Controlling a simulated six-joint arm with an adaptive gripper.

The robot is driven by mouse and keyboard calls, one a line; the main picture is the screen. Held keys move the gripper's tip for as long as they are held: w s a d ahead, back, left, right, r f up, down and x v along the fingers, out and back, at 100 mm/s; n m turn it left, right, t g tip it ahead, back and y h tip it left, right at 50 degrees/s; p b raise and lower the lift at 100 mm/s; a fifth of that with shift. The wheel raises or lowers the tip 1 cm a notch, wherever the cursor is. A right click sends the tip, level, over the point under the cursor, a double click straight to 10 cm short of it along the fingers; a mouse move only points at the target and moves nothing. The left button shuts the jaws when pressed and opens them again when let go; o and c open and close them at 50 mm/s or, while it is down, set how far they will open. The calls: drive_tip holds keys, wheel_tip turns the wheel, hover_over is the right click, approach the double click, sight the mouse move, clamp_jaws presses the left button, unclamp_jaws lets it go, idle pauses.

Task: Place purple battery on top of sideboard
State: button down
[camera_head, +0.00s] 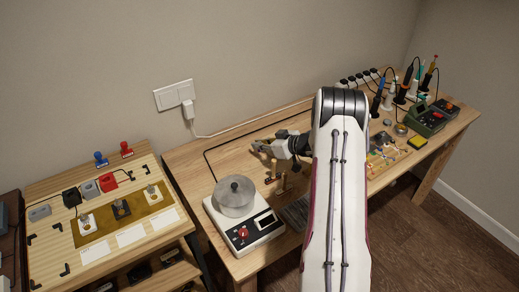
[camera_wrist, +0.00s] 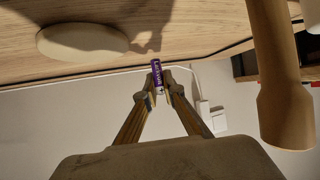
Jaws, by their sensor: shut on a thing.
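The purple battery (camera_wrist: 157,74) is upright in the picture between my fingertips in the wrist view. My gripper (camera_wrist: 158,88) is shut on it, near the wooden tabletop and its dark cable. In the head view my gripper (camera_head: 260,147) is over the back of the workbench, and I cannot make out the battery there.
Soldering tools (camera_head: 405,85) and a green device (camera_head: 425,122) are at the right. A wooden handle (camera_wrist: 280,80) is close in the wrist view. A charger (camera_head: 188,108) is plugged into the wall.

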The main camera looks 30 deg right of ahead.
drive_tip(key=shift+f, duration=1.25)
drive_tip(key=shift+f, duration=0.15)
drive_tip(key=c, duration=2.2)
unclamp_jaws()
drive_tip(key=shift+o, duration=0.2)
drive_tip(key=shift+s+d+r, duration=0.2)
drive_tip(key=shift+s+r, duration=0.3)
drive_tip(key=v, duration=1)
drive_tip(key=shift+s+r, duration=0.1)
drive_tip(key=shift+s, duration=0.25)
drive_tip(key=shift+r, duration=0.1)
